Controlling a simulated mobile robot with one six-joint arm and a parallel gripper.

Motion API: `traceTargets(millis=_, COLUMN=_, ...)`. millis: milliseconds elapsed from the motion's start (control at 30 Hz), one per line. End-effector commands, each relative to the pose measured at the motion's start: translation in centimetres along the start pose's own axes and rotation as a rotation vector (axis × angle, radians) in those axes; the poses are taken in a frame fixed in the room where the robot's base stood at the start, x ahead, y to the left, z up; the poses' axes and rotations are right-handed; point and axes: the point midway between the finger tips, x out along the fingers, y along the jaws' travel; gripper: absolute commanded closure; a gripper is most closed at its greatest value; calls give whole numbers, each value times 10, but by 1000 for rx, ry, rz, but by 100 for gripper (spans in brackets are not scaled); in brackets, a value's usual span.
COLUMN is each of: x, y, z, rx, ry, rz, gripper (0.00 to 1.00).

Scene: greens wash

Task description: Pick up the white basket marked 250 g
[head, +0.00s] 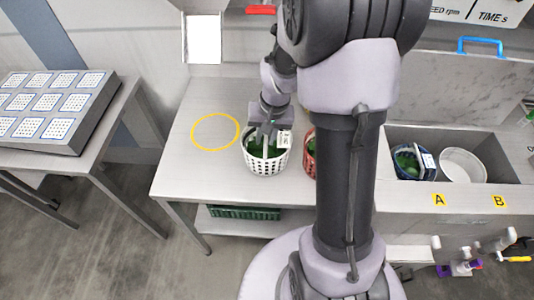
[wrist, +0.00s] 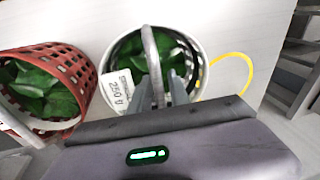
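The white basket (head: 265,168) stands on the metal table with dark green leaves in it. In the wrist view the white basket (wrist: 203,50) has a white tag (wrist: 116,90) reading 250 g on its left side. Its pale handle (wrist: 151,55) arches up toward the camera. My gripper (head: 267,128) is over the basket, pointing down. In the wrist view my gripper (wrist: 158,92) has one finger on each side of the handle. Whether the fingers press on the handle cannot be made out.
A red basket (head: 309,158) of leaves is close on the right, partly hidden by my arm; it also shows in the wrist view (wrist: 78,68). A yellow ring (head: 196,143) marks clear table at the left. A blue basket (head: 427,172) and white round container (head: 462,166) sit in the sink.

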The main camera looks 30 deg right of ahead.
Motion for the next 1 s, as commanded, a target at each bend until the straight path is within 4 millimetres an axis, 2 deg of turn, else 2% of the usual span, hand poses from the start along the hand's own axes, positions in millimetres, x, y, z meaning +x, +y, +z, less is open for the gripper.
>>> traceTargets(millis=33, x=11, y=1, z=0, rx=0, ry=0, rz=0, gripper=78)
traceTargets(millis=233, x=9, y=0, z=0, rx=1, ry=1, rz=0, gripper=78)
traceTargets(millis=333, x=9, y=0, z=0, rx=1, ry=1, rz=0, gripper=97)
traceTargets(millis=367, x=9, y=0, z=0, rx=1, ry=1, rz=0, gripper=100)
traceTargets(millis=1000, x=9, y=0, z=0, rx=1, ry=1, rz=0, gripper=100)
